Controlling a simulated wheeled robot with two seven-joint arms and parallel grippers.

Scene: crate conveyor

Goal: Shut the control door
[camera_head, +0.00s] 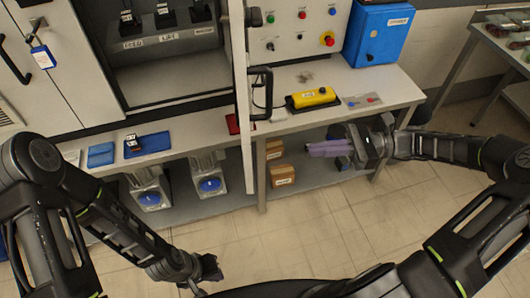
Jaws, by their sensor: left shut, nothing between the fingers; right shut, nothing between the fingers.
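The control door (240,85) stands open, seen almost edge-on at the right side of the cabinet opening. Its black bar handle (262,95) sticks out to the right, above the worktop. The open cabinet (165,75) shows a grey interior with labelled black controls. My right gripper (318,150) is shut and empty, low at the right by the worktop's front edge, apart from the door and its handle. My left gripper (208,274) is shut and empty, low over the floor at the bottom centre, well away from the door. Its fingertips are hard to make out.
A yellow pendant (313,97) lies on the worktop (387,91) right of the door. A blue box (378,33) stands behind it. Blue pads (148,144) lie on the left ledge. Cardboard boxes (282,175) sit on the lower shelf. Open floor (300,240) lies in front.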

